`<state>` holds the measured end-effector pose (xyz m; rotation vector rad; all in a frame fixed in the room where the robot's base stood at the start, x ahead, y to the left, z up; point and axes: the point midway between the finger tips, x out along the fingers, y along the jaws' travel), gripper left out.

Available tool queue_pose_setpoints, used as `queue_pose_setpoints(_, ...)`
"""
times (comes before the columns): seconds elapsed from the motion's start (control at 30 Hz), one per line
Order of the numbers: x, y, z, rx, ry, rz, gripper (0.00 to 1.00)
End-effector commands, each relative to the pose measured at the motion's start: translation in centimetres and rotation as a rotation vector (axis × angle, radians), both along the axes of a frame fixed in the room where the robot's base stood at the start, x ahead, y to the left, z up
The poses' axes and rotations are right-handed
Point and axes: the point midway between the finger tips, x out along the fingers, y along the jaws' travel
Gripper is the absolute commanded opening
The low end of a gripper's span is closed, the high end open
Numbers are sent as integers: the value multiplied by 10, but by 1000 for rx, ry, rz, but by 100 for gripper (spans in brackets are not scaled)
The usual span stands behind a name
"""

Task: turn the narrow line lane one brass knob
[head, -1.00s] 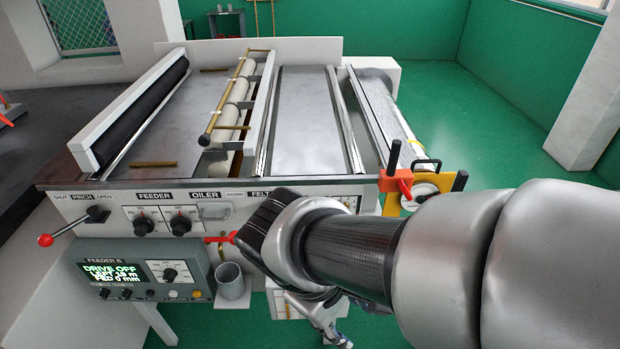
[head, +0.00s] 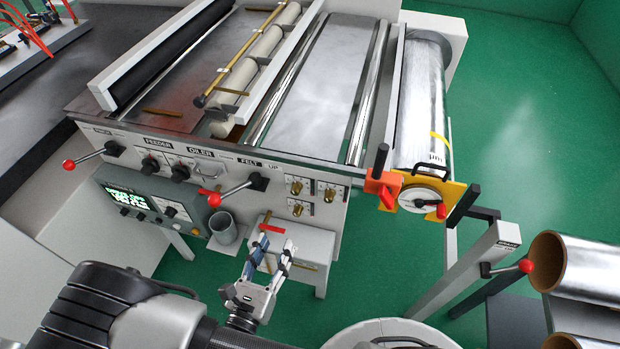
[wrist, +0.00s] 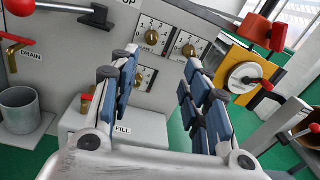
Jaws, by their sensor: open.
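Three brass knobs with dial plates sit on the white front panel, right of the FELT lever. In the head view they are an upper left knob (head: 297,187), an upper right knob (head: 328,195) and a lower left knob (head: 297,209). The wrist view shows the upper left (wrist: 151,37), upper right (wrist: 188,50) and lower knobs (wrist: 137,79). My gripper (head: 276,243) is open and empty, below and in front of the knobs. Its fingers (wrist: 161,64) point towards the panel, apart from the knobs.
A red-balled lever (head: 236,190) juts out left of the knobs. A grey cup (head: 223,228) and a white box marked FILL (wrist: 120,133) sit below. An orange clamp and yellow plate (head: 445,197) stand to the right.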

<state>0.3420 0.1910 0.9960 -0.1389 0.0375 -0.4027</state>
Motion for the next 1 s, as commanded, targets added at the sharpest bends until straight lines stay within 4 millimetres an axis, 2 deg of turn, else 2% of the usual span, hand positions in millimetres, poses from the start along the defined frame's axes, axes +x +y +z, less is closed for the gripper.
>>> queue_pose_setpoints(0.13, -1, 8, -8, -33, 3, 57, 43)
queue_pose_setpoints(0.27, 11, 3, -9, -33, 4, 54, 43)
queue_pose_setpoints(0.8, 118, -37, -9, -29, 3, 50, 43)
queue_pose_setpoints(1.0, 147, -47, -9, -29, 2, 53, 43)
